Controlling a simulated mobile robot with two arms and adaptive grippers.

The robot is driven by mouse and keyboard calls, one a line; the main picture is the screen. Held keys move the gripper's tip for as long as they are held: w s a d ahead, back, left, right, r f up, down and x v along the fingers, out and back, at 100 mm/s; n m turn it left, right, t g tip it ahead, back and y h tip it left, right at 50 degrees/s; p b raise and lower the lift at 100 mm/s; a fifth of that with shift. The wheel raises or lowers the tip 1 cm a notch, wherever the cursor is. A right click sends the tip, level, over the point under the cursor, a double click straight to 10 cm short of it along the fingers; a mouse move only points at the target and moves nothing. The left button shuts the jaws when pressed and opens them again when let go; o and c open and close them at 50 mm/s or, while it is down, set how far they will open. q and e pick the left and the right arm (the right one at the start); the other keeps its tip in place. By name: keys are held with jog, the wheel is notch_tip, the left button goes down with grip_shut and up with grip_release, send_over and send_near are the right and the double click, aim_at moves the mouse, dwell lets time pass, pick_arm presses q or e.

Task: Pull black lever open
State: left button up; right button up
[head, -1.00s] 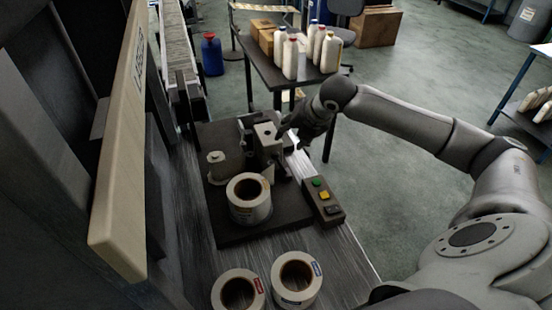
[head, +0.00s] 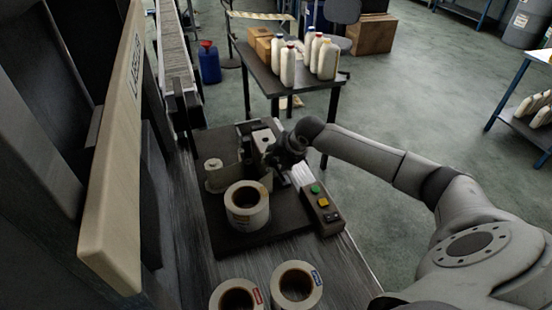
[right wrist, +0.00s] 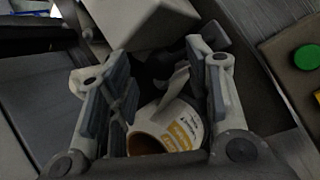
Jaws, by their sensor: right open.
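The labelling machine sits on a dark base plate (head: 240,232) on the bench, with a grey block (head: 262,138) and a white label roll (head: 238,222) on it. My right gripper (head: 276,163) is at the right side of the grey block, and the wrist hides part of the machine. In the right wrist view the right gripper (right wrist: 163,92) is open, its two fingers apart. Dark parts (right wrist: 155,70) lie between and beyond the fingers; I cannot tell which is the black lever. The label roll (right wrist: 170,128) also shows between the fingers, further off. My left gripper is out of view.
A control box (head: 322,208) with green and yellow buttons is just right of the machine. Two spare rolls (head: 296,285) stand at the front. A beige labelled board (head: 112,200) rises at the left. A table with several white bottles (head: 327,60) stands behind.

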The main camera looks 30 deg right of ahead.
jog(key=shift+w+f, duration=0.2)
jog(key=shift+f, duration=0.1)
grip_shut()
